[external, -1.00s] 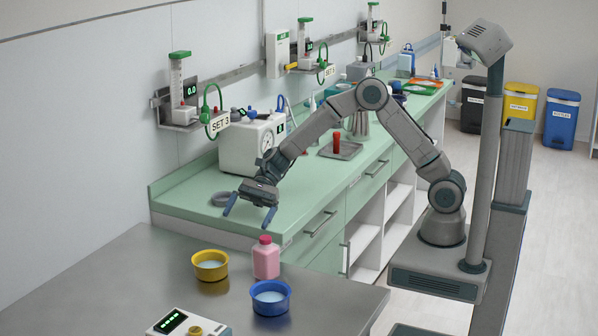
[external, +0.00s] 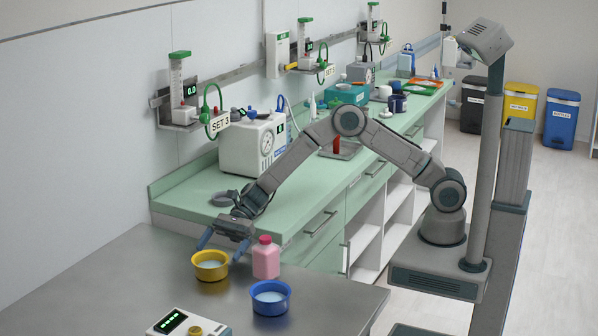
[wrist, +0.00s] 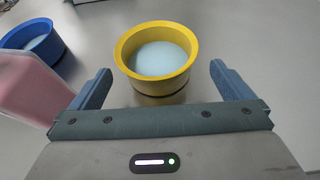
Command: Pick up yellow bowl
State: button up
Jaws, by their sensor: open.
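The yellow bowl (external: 210,267) stands upright on the steel table (external: 120,275) and has pale contents. In the wrist view the yellow bowl (wrist: 156,82) sits ahead of my gripper, centred between the fingers. My gripper (external: 221,250) is open and empty, with its fingers just above and behind the bowl in the external view. In the wrist view the fingertips of my gripper (wrist: 160,75) are spread to either side of the bowl's near part.
A pink bottle (external: 266,258) stands close to the right of the bowl and my gripper. A blue bowl (external: 270,300) stands in front of the bottle. A device with a green display (external: 187,325) lies at the front. The table's left part is clear.

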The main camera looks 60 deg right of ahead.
aim_at(215, 258)
jog(key=x, duration=0.4)
jog(key=shift+s, duration=0.2)
jog(key=c, duration=0.9)
jog(key=shift+r, duration=0.1)
